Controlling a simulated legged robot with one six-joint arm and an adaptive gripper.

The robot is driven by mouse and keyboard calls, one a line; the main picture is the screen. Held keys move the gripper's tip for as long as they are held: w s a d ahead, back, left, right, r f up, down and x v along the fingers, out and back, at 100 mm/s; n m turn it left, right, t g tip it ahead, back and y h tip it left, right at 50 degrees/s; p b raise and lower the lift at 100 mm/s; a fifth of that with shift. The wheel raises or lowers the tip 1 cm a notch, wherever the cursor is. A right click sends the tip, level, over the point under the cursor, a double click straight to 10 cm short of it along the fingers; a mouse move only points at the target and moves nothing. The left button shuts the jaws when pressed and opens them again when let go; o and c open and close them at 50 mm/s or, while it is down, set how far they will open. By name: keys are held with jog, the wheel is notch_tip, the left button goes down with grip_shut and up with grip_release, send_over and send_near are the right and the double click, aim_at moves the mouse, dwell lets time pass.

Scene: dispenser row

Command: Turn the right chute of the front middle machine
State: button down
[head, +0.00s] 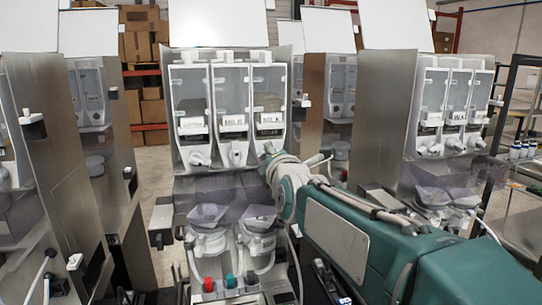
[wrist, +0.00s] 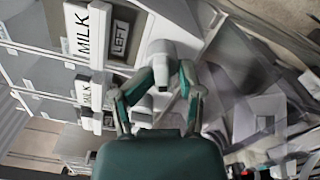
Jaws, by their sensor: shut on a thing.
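The front middle machine (head: 180,188) stands upright in the centre of the head view, with three clear canisters side by side. Its left chute (head: 200,158) and middle chute (head: 237,154) hang uncovered below their canisters. The right chute is mostly hidden behind my gripper (head: 272,156) in the head view. In the wrist view the pale right chute (wrist: 168,52) lies at the fingertips of my gripper (wrist: 158,84), whose two green-and-grey fingers close around it. How far the chute is turned is hard to tell.
Clear funnels (head: 208,214) and white mixing bowls sit below the chutes. Another machine (head: 440,110) stands at the right, and a steel cabinet side (head: 75,165) is close at the left. MILK labels (wrist: 96,35) lie beside the fingers in the wrist view.

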jog(key=shift+w+f, duration=0.15)
jog(key=shift+f, duration=0.3)
jog(key=c, duration=0.7)
grip_release()
jog(key=shift+d, duration=0.1)
jog(key=shift+r, duration=0.1)
